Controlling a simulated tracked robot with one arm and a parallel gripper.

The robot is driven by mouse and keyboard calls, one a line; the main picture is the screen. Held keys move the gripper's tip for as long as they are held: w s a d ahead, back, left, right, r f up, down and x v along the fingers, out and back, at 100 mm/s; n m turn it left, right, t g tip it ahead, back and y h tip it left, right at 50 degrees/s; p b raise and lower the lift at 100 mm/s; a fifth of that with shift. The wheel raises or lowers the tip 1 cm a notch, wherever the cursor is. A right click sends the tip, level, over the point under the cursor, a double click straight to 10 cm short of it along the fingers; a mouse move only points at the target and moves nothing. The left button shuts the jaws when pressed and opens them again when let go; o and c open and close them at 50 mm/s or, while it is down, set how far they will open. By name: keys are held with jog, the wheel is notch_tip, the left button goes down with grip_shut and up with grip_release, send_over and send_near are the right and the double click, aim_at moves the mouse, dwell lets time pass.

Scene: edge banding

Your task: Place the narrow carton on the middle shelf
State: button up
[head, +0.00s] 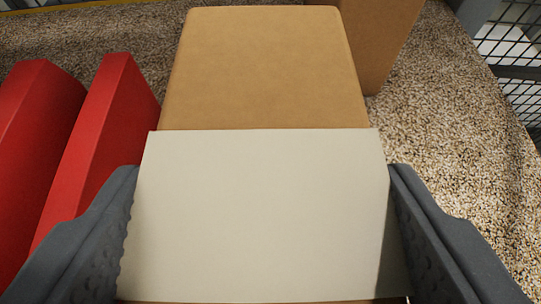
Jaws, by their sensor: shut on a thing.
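My gripper (265,232) has one dark finger on each side of a pale grey-beige carton (262,210) and is shut on it. The carton's flat, plain face fills the lower middle of the view. A brown carton (268,68) shows directly beyond its far edge. A thin brown strip shows along the pale carton's near edge. I cannot tell whether the pale and brown parts are joined or separate, or which is the narrow carton. The undersides are hidden. I cannot make out a middle shelf.
Two red blocks (35,105) (100,150) stand close on the left. Another brown box (382,40) stands at the back right. Speckled floor (450,130) is open on the right. Dark wire mesh (515,50) stands at the far right edge.

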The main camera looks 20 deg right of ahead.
jog(key=shift+w+f, duration=0.15)
jog(key=shift+f, duration=1.65)
jog(key=o, duration=1.7)
jog(key=shift+c, duration=0.2)
jog(key=v, duration=1.2)
jog(key=shift+r, duration=0.1)
